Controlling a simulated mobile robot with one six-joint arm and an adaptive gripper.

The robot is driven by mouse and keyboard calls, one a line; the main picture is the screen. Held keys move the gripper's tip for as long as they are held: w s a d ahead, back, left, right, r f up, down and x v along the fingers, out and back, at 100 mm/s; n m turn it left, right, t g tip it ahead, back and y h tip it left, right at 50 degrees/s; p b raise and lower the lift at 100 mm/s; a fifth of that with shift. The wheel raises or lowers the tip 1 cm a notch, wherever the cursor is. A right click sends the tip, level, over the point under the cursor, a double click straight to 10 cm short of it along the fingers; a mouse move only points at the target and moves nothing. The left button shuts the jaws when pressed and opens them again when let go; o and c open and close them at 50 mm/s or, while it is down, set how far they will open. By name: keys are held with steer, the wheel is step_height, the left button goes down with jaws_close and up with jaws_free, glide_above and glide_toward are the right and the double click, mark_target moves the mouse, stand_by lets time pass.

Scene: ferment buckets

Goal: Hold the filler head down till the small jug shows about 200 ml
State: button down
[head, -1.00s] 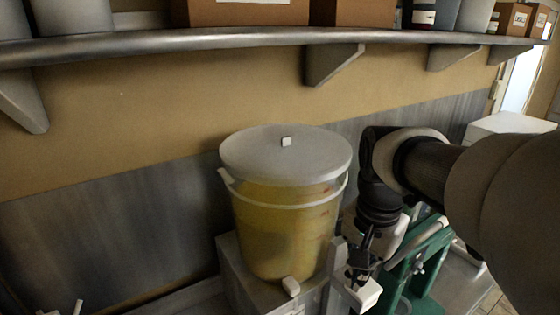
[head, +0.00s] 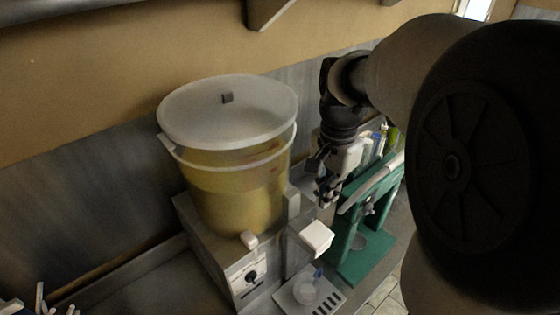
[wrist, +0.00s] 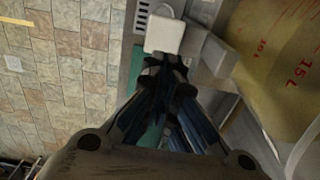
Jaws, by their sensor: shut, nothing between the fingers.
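The filler head (head: 317,236) is a white block on a grey arm beside the bucket stand. It also shows just past my fingertips in the wrist view (wrist: 165,33). My gripper (head: 325,198) is shut and empty, above the filler head in the head view, with a gap between them; whether they touch is not clear from the wrist view. The small clear jug (head: 309,291) stands on a slotted drip tray (head: 329,300) below the filler head. Its marks and liquid level are too small to read. The lidded bucket (head: 236,205) holds yellow liquid.
A green stand (head: 368,262) with a lever is close on the right of the filler. The bucket's box base (head: 215,250) has a black knob. A shelf bracket (head: 266,12) hangs above. White sticks (head: 40,300) lie at lower left.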

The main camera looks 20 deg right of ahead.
mark_target(321, 232)
step_height(321, 232, down, 11)
steer(key=shift+f, duration=0.1)
steer(key=shift+b, duration=0.3)
step_height(321, 232, down, 9)
steer(key=b, duration=0.6)
steer(key=shift+s+f, duration=0.1)
steer(key=shift+f, duration=0.05)
steer(key=shift+s, duration=0.1)
steer(key=shift+a, duration=0.1)
stand_by(2.2)
stand_by(1.0)
